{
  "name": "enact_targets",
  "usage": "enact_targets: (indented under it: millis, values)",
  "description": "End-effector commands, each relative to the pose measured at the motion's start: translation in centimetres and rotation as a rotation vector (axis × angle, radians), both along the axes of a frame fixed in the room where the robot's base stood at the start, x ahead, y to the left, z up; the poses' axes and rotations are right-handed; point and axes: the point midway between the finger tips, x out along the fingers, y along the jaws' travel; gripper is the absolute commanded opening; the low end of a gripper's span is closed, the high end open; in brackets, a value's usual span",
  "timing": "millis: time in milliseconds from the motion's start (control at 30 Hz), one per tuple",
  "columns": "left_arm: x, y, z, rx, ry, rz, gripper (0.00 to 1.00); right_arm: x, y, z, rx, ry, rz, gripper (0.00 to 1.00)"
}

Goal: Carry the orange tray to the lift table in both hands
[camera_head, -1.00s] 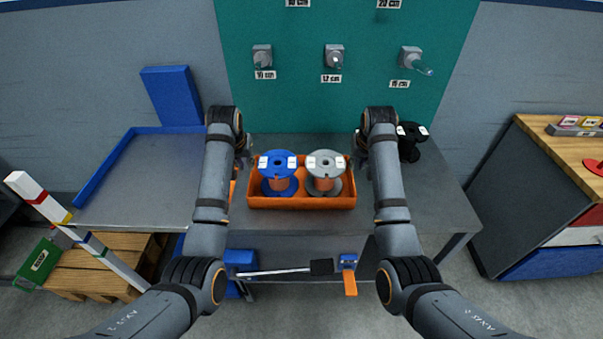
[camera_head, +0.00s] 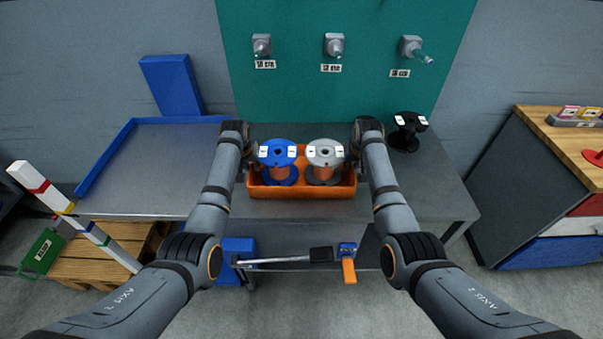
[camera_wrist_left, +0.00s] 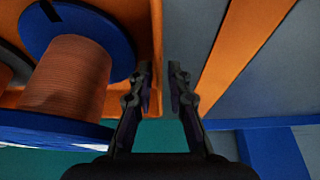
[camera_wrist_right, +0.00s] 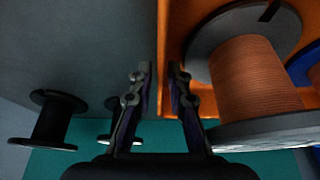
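The orange tray (camera_head: 302,192) stands on the grey workbench and holds a blue spool (camera_head: 278,155) and a grey spool (camera_head: 325,155), both wound with copper-coloured wire. My left gripper (camera_wrist_left: 160,75) is at the tray's left end, its fingers a little apart with the end wall between them. My right gripper (camera_wrist_right: 160,75) is likewise around the right end wall. A narrow gap shows beside the wall in each wrist view. In the head view my wrists hide the fingertips. A grey platform with a blue rim (camera_head: 105,155), seemingly the lift table, adjoins on the left.
A black spool (camera_head: 408,130) stands on the bench right of the tray. A striped post (camera_head: 75,218) rises at the platform's front left. A teal board (camera_head: 345,100) with pegs stands behind. A wood-topped cabinet (camera_head: 560,150) is at the right. The platform top is clear.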

Motion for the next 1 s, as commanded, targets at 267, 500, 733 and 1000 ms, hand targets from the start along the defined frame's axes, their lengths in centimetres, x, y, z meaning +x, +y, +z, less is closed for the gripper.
enact_targets:
  millis: [267, 500, 733, 1000]
  values:
    - [0.20, 0.01, -0.50, 0.000, -0.001, 0.001, 0.17, 0.22, 0.00, -0.46, 0.000, -0.001, -0.001, 0.17]
    - [0.18, 0.00, -0.50, 0.000, 0.000, 0.001, 0.00, 0.20, 0.01, -0.47, 0.001, -0.001, 0.000, 0.00]
    - [0.17, 0.00, -0.49, 0.000, 0.000, 0.000, 0.00, 0.19, 0.01, -0.46, 0.000, -0.001, 0.000, 0.00]
    - [0.17, 0.00, -0.49, 0.000, 0.000, 0.000, 0.00, 0.19, 0.01, -0.46, 0.000, -0.001, 0.000, 0.00]
